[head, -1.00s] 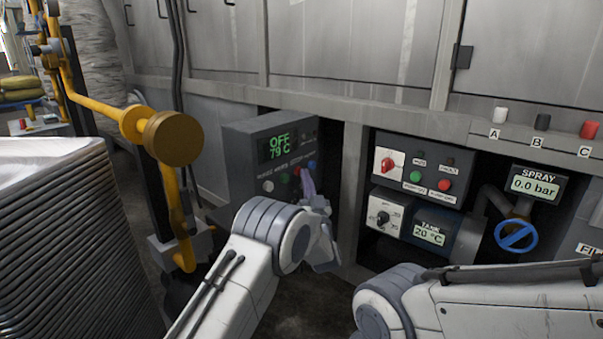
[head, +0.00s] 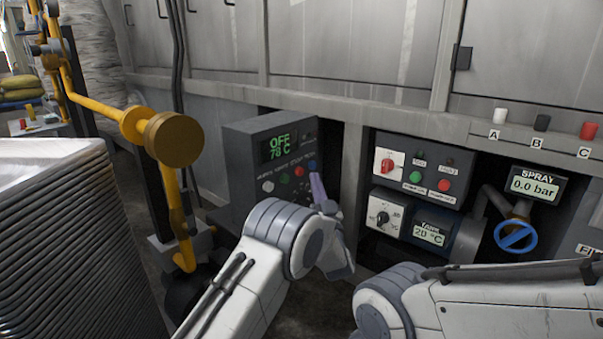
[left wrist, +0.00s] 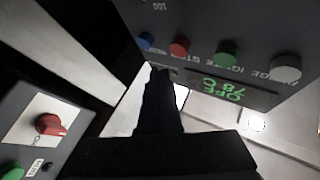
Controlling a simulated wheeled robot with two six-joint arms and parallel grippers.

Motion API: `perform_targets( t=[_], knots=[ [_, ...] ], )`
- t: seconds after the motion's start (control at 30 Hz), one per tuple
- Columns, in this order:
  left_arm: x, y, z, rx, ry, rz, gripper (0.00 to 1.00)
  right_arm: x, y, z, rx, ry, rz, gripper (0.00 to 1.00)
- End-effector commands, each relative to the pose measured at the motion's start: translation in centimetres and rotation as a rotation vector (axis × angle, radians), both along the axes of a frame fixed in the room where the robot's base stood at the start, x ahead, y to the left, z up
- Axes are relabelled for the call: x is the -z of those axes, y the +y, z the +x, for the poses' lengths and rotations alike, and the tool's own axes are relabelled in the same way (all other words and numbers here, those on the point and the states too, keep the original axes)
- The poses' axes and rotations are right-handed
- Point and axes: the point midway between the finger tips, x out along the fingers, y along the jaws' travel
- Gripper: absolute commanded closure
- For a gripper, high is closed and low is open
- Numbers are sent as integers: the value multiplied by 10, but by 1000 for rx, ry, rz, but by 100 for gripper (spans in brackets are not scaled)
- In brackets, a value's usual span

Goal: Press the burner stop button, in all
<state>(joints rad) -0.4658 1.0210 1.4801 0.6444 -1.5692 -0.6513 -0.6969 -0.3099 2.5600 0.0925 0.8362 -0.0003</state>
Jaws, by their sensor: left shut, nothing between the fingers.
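The burner control box (head: 245,165) shows OFF and 78 °C on its green display (head: 279,147). Its front has a row of white, green, red and blue buttons. The red button (head: 298,171), third in the row under the STOP label, also shows in the left wrist view (left wrist: 179,47). My left gripper (head: 316,182) is shut and empty, just right of the red button and below the blue button (head: 311,164). In the left wrist view its dark fingers (left wrist: 160,80) point towards the red and blue ends of the row and look apart from the buttons.
A second panel (head: 451,173) with a red knob and buttons sits to the right, above the tank panel (head: 428,234). A grey post (head: 349,190) stands between the boxes. A yellow pipe (head: 97,108) and a stack of trays (head: 75,230) are at left.

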Motion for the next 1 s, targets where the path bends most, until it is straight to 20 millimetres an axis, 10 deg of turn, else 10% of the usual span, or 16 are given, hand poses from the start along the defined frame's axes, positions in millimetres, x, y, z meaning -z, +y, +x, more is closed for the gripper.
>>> perform_targets(
  t=[1.0],
  knots=[
    [-6, -30, -19, 19, 16, -5, 100, -6, 0, 0, 0, 0, 0, 50]
  ],
)
